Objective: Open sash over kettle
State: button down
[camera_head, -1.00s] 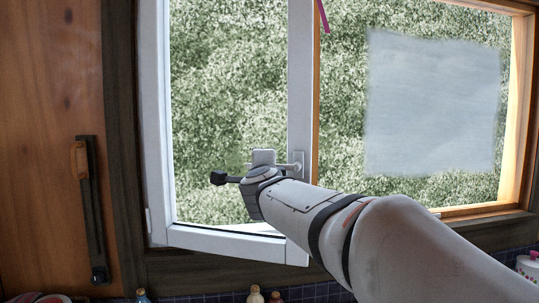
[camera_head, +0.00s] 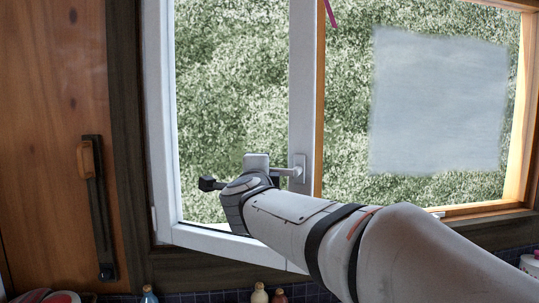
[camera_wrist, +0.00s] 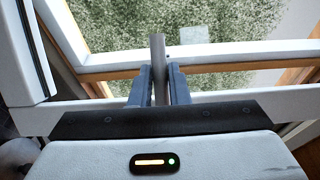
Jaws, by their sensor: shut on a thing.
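The white-framed window sash (camera_head: 303,90) hangs from the left side of the opening and stands swung inward, its lower rail (camera_head: 225,243) slanting out from the wooden frame. Its handle (camera_head: 299,171) is on the right stile. My gripper (camera_head: 262,178) is at the handle, in front of the pane's lower right part. In the wrist view my gripper (camera_wrist: 158,85) has its two dark fingers closed on the grey handle bar (camera_wrist: 158,55), which sticks up between them. My wrist and arm hide part of the lower rail. I cannot make out a kettle.
A wooden cabinet door (camera_head: 50,130) with a dark upright handle (camera_head: 97,205) is left of the window. Small bottles (camera_head: 260,293) stand below the sill. A white item with pink marks (camera_head: 530,264) is cut off at the right edge. A fixed pane is on the right.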

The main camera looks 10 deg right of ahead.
jog(key=shift+s+a+f, duration=0.1)
jog(key=shift+s+a, duration=0.25)
jog(key=shift+s, duration=0.1)
jog(key=shift+s+a+m+g+h+p, duration=0.3)
jog(key=shift+s+a+m+h+p, duration=0.5)
jog(key=shift+s+a, duration=0.45)
jog(key=c, duration=1.3)
grip_release()
